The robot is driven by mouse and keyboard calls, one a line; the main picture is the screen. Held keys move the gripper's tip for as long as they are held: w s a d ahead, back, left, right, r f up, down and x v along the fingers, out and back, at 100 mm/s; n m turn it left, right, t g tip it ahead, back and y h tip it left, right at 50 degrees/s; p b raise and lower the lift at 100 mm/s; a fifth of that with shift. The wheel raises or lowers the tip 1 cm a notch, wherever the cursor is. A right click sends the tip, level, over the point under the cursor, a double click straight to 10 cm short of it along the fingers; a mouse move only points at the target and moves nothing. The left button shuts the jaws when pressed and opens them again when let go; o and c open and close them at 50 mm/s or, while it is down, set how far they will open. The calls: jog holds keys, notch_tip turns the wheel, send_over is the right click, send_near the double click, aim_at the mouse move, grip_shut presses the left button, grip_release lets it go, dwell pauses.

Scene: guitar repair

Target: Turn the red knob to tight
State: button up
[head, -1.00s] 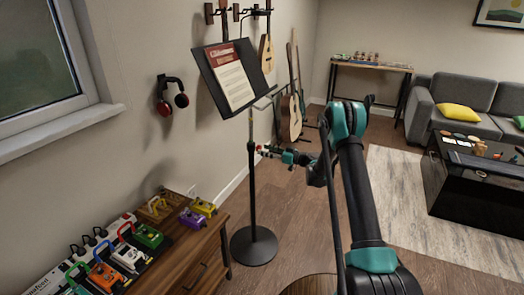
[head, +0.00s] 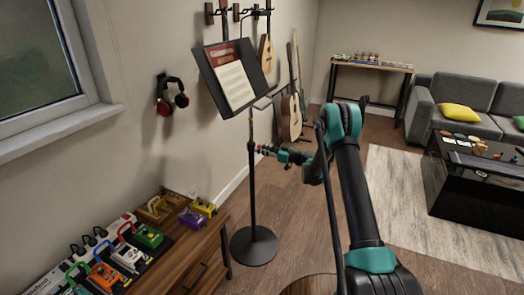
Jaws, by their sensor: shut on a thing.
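The black music stand (head: 252,190) stands upright on a round base, with sheet music (head: 235,85) on its tilted desk. My gripper (head: 264,149) reaches in from the right to the stand's pole, at about mid-height. Its fingers are shut at the pole's collar, where a little red shows. The red knob is very small here and mostly hidden by the fingers. I cannot tell how far it is turned.
A wooden cabinet (head: 190,257) with several coloured pedals stands at the lower left. Guitars (head: 290,117) lean by the wall behind the stand. A black coffee table (head: 475,185) is at the right. Floor between the stand and rug (head: 420,215) is clear.

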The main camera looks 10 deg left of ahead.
jog(key=shift+m, duration=0.4)
jog(key=shift+d+f+m, duration=0.1)
jog(key=shift+f+m, duration=0.05)
jog(key=shift+m, duration=14.55)
jog(key=o, duration=1.2)
jog(key=shift+c, duration=0.2)
